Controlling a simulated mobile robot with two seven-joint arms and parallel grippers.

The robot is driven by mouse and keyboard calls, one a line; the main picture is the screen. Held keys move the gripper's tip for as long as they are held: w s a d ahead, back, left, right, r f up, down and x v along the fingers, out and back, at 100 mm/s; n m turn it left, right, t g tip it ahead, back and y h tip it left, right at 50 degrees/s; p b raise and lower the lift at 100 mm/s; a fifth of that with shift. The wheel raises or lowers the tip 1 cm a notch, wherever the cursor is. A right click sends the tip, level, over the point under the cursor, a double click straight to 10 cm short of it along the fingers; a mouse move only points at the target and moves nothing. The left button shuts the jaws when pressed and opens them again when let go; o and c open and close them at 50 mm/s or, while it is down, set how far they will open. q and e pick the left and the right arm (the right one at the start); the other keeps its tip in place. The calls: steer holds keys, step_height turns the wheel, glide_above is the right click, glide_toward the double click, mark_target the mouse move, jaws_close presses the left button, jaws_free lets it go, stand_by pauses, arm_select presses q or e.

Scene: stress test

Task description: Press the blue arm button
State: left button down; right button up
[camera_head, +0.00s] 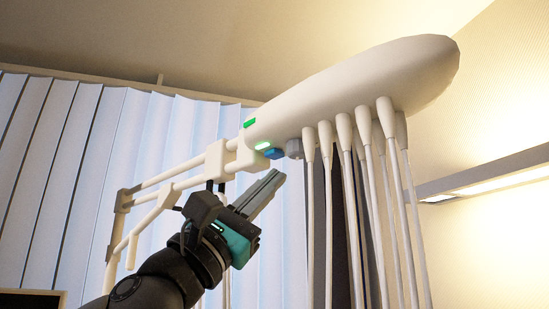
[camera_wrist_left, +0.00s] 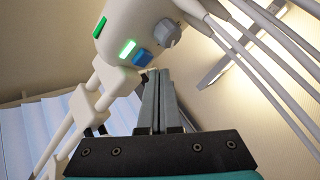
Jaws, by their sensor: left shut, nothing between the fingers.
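The blue arm button (camera_head: 274,154) sits on the underside of the white arm head (camera_head: 360,88), beside a lit green-white button and a grey knob. In the left wrist view the blue button (camera_wrist_left: 142,57) is just beyond and slightly left of the fingertips. My left gripper (camera_head: 279,176) is shut and empty, its fingers pointing up and right, with the tips a little below the blue button. In the left wrist view the shut fingers (camera_wrist_left: 157,75) point up toward the head; I cannot tell whether they touch it. My right gripper is in neither view.
The lit button (camera_head: 263,146), a green button (camera_head: 249,123) and the grey knob (camera_head: 294,148) are close to the blue button. Several white hoses (camera_head: 360,200) hang to the right. White support bars (camera_head: 165,185) run left of the gripper, with blinds behind.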

arm_select(q)
steer(key=shift+r, duration=0.15)
steer(key=shift+r+p, duration=0.35)
steer(key=shift+p, duration=0.1)
